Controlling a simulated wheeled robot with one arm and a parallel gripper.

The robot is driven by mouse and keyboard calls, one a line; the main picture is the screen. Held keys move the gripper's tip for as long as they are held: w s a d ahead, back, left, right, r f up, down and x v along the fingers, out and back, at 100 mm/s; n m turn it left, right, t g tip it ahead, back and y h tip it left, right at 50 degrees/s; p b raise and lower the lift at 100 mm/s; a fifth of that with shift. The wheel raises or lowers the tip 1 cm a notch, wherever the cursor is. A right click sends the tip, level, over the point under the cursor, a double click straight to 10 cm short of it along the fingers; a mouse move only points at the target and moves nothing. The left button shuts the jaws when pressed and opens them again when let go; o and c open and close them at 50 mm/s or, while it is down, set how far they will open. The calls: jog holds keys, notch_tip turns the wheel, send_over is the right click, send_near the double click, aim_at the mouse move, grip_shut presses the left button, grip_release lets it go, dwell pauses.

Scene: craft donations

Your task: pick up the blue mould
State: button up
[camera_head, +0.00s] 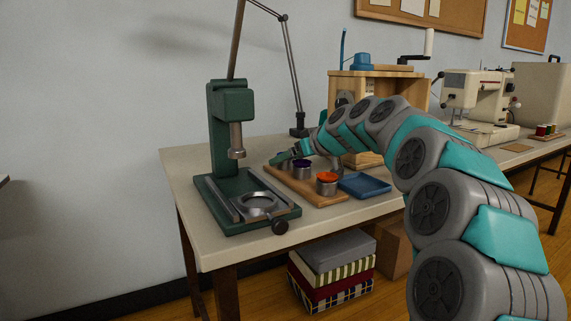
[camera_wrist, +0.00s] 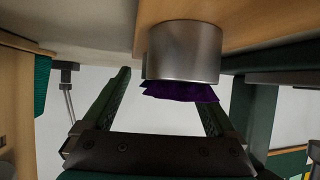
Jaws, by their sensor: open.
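A metal cup-shaped mould with dark purple-blue contents (camera_head: 302,171) stands on a wooden board on the table. No plainly blue mould shows. My gripper (camera_head: 285,157) is just behind and to the left of this cup, low over the board. In the wrist view, which appears upside down, the metal cup (camera_wrist: 184,53) with ragged purple contents is close. My gripper (camera_wrist: 163,90) is open there, its fingers spread with nothing gripped. The cup overlaps the right finger, and I cannot tell whether they touch. A second metal cup with orange contents (camera_head: 326,186) stands in front.
The wooden board (camera_head: 318,198) lies between a green press (camera_head: 232,200) on the left and a blue tray (camera_head: 363,186) on the right. A wooden cabinet (camera_head: 401,88) stands behind the tray. A sewing machine (camera_head: 478,95) is further right. The table's front left corner is bare.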

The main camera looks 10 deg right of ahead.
jog(key=shift+w, duration=0.1)
jog(key=shift+c, duration=0.4)
grip_shut()
